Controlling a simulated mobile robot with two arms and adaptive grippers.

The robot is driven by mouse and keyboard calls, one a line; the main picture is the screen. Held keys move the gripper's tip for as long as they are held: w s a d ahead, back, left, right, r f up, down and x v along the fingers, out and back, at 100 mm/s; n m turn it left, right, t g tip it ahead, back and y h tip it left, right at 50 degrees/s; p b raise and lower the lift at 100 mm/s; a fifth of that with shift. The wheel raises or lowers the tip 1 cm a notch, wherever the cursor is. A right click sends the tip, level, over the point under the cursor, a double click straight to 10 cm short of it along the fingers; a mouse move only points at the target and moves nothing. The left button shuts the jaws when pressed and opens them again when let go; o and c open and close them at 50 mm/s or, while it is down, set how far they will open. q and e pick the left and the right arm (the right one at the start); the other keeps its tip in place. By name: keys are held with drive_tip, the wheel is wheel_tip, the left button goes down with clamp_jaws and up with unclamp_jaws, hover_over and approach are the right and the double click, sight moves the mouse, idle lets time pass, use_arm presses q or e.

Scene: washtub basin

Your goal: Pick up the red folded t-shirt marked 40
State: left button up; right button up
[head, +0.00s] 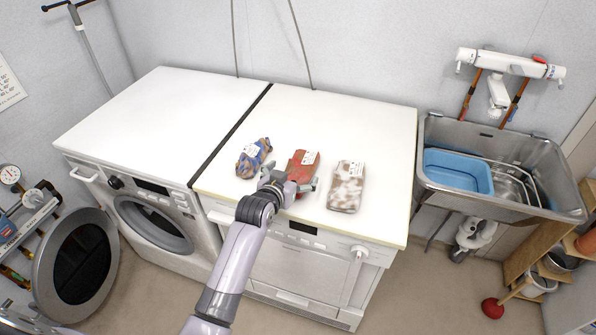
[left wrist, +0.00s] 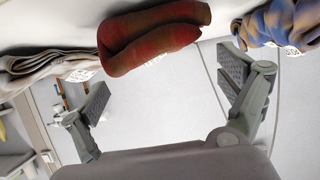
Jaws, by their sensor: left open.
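The red folded t-shirt (head: 301,167) lies on the white top of the right machine, between two other folded garments, with a white label at its far end. In the left wrist view the red shirt (left wrist: 150,38) shows at the upper middle, dark red and rolled in shape. My left gripper (head: 292,186) is at the near end of the shirt, partly covering it. In the left wrist view its two fingers (left wrist: 165,90) are spread wide with nothing between them, and the shirt appears beyond them. The number on the label is too small to read. My right gripper is not in view.
A blue patterned garment (head: 254,158) lies left of the shirt, and a brown-and-white one (head: 346,186) lies right. The white top (head: 375,130) is clear behind them. A metal sink (head: 545,165) with a blue basin (head: 458,172) stands at right.

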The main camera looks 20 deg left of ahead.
sight(301, 168)
use_arm(q)
drive_tip(key=shift+a+f+p+x, duration=0.15)
drive_tip(key=shift+p+x, duration=0.05)
drive_tip(key=shift+x, duration=1)
drive_tip(key=shift+a+f+p+x, duration=0.1)
drive_tip(key=shift+f+p+x, duration=0.05)
drive_tip(key=shift+x, duration=1.05)
drive_tip(key=shift+s, duration=0.1)
drive_tip(key=c, duration=1.3)
